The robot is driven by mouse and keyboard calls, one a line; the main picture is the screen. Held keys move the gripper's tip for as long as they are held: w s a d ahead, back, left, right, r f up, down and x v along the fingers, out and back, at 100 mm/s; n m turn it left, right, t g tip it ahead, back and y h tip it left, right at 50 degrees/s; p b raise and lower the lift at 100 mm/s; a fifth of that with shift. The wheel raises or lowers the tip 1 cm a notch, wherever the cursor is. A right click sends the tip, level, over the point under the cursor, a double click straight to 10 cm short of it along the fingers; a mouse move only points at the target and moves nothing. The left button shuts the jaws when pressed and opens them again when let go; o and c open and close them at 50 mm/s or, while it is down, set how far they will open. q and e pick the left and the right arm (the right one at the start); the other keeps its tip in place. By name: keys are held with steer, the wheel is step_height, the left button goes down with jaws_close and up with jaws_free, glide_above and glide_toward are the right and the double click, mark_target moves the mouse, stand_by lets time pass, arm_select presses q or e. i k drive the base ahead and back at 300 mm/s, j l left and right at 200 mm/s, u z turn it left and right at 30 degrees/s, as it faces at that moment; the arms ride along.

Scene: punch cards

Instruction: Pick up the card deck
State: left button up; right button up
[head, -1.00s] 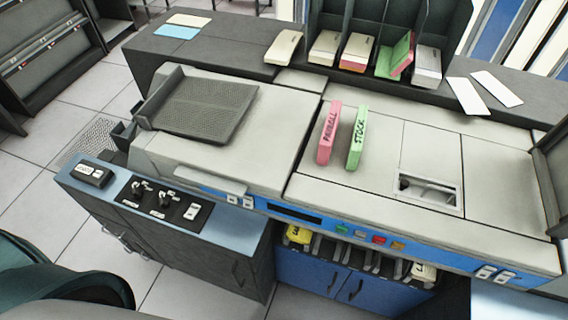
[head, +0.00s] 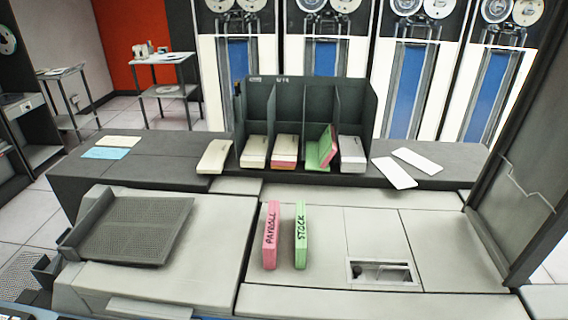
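A pink card deck marked PAYROLL (head: 270,236) and a green card deck marked STOCK (head: 300,236) stand side by side, slightly apart, on the pale machine top in the head view. A cream deck (head: 214,157) lies on the dark counter just left of the rack. More decks sit in the rack: a cream one (head: 256,152), a cream and pink one (head: 285,151), a leaning green and pink one (head: 321,148) and a whitish one (head: 351,153). Neither of my grippers is in view.
A dark open rack (head: 288,93) with upright dividers stands at the back. Loose white cards (head: 394,173) lie right of it; blue (head: 105,153) and cream (head: 118,141) cards lie left. A dark mesh tray (head: 137,230) is at left. A dark panel (head: 512,150) rises at right.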

mark_target(271, 236)
steer(key=j+z, duration=0.1)
steer(key=z, duration=1.55)
steer(key=k+l, duration=0.1)
steer(key=k, duration=0.6)
steer(key=k+l, duration=0.15)
steer(key=k, duration=0.5)
